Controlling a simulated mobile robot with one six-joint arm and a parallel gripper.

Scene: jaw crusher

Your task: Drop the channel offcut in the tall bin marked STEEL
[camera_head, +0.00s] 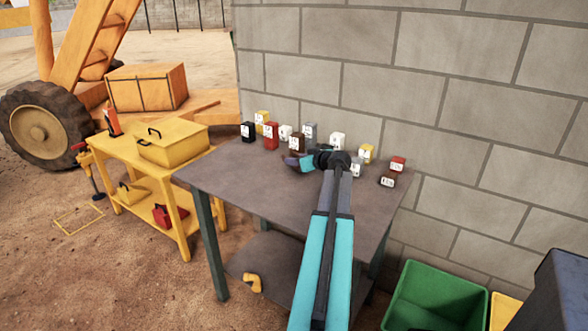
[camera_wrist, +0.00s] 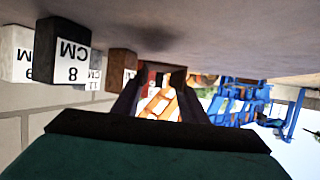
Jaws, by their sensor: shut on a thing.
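My gripper (camera_head: 291,161) is low over the grey table, beside the row of small labelled blocks. In the wrist view its dark jaws (camera_wrist: 160,85) frame a narrow gap. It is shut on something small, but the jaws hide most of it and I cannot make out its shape. I cannot pick out the channel offcut elsewhere. A tall dark grey box (camera_head: 555,292) is cut off at the lower right corner. No STEEL marking is legible on it or on the bins near it.
Several labelled blocks (camera_head: 270,136) stand along the back of the grey table (camera_head: 235,185), against the block wall. A green bin (camera_head: 425,275) and part of a yellow bin (camera_head: 503,308) are at lower right. A yellow bench (camera_head: 170,170) with a toolbox is at left.

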